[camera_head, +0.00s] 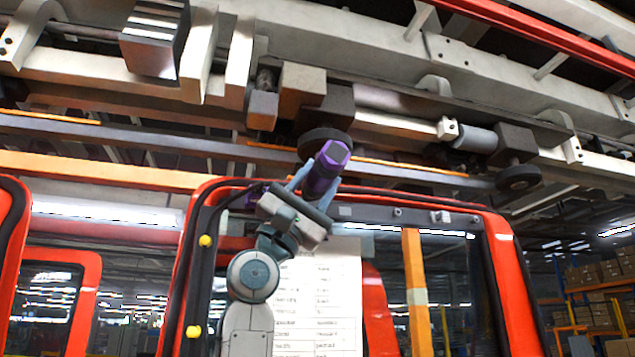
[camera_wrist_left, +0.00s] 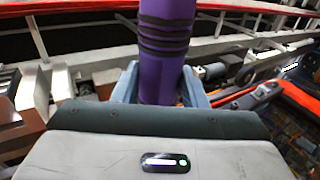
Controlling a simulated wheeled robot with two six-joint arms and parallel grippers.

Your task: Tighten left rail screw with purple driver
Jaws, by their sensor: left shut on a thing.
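The purple driver (camera_head: 325,167) is held upright and tilted in my left gripper (camera_head: 309,190), near the top edge of the red-framed door. Its grey end cap faces up and toward the head camera. In the left wrist view the purple handle (camera_wrist_left: 166,60), with black bands, stands between the two light blue-grey fingers (camera_wrist_left: 160,88), which are shut on it. The driver's tip is hidden, so I cannot tell whether it touches a screw. Small bolt-like fittings (camera_head: 397,212) show on the door's top rail, right of the gripper. I cannot tell which one is the left rail screw. My right gripper is not in view.
An overhead carrier beam with a dark roller (camera_head: 325,141) hangs just above and behind the driver. A second roller (camera_head: 518,177) is farther right. The red door frame (camera_head: 500,270) has yellow knobs (camera_head: 205,240) on its left side. A paper sheet (camera_head: 318,305) is behind my arm.

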